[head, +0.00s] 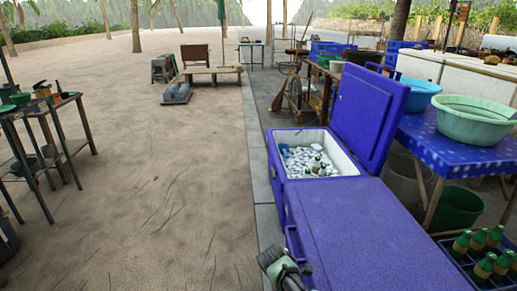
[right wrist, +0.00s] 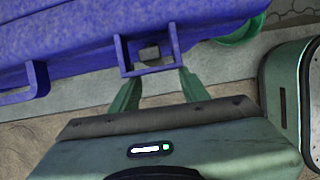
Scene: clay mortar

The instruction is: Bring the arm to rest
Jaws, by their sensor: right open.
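My right gripper (right wrist: 155,77) is open in the right wrist view, its two green fingers spread apart with nothing held between them. A blue bracket (right wrist: 149,70) on the side of the blue cooler (right wrist: 70,50) shows just beyond the fingertips; I cannot tell whether they touch it. In the head view my right gripper (head: 290,272) shows at the bottom edge, beside the near left side of the blue cooler (head: 370,235). My left gripper is not in view.
The cooler's far lid (head: 368,115) stands open over ice and bottles (head: 318,160). At right, a blue table (head: 440,140) holds basins (head: 475,118), with a bottle crate (head: 485,262) below. A small table (head: 40,112) stands left. Open sand (head: 150,190) lies between.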

